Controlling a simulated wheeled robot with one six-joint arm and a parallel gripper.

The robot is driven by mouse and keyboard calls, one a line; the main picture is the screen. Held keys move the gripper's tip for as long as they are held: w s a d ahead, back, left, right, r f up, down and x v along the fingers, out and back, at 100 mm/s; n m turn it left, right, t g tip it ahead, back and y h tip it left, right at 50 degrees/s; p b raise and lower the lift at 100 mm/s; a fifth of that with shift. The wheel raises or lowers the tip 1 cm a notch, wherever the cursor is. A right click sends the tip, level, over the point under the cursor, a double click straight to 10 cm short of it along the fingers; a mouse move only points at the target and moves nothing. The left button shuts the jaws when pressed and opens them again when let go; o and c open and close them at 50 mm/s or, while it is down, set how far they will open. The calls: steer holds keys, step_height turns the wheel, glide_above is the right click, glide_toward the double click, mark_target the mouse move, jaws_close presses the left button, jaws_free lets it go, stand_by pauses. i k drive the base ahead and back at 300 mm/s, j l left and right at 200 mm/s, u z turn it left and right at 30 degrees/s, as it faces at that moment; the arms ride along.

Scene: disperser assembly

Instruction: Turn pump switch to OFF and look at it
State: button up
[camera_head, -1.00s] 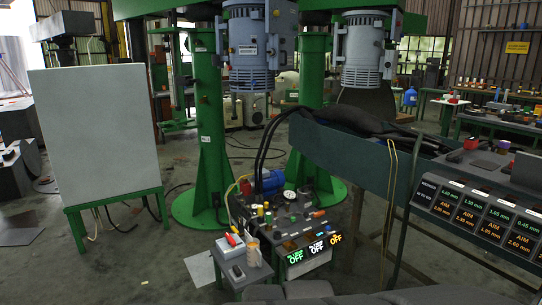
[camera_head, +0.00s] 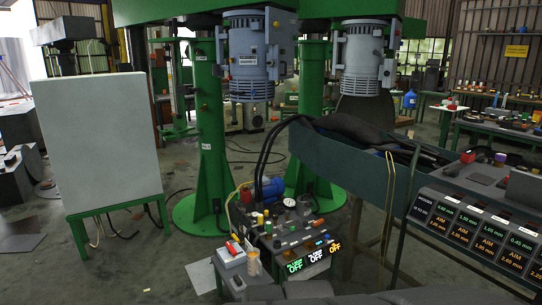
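A low control console (camera_head: 290,232) stands in the lower middle of the head view, with several knobs, coloured buttons and a round gauge on top. On its front, a green display (camera_head: 294,266), a white display (camera_head: 316,257) and an orange display (camera_head: 334,247) are lit. Each reads OFF on its lower line; the small upper words are too blurred to tell surely. I cannot make out which knob is the pump switch or how its handle points. My gripper is not in view.
Green machine columns (camera_head: 212,150) with grey motors (camera_head: 250,60) stand behind the console. A small stand (camera_head: 230,262) with a red-topped box is at its left. A blank white board (camera_head: 98,140) stands further left. A sloped label rack (camera_head: 480,225) is at right.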

mark_target(232, 251)
steer(key=i+l+u, duration=0.3)
steer(key=i, duration=0.3)
steer(key=i+l+u, duration=0.3)
steer(key=i, duration=0.3)
steer(key=i+l+u, duration=0.75)
steer(key=l, duration=0.15)
steer(key=l+u, duration=0.2)
steer(key=u, duration=0.25)
steer(key=k+l+u, duration=0.1)
steer(key=u, duration=0.4)
steer(key=l, duration=0.1)
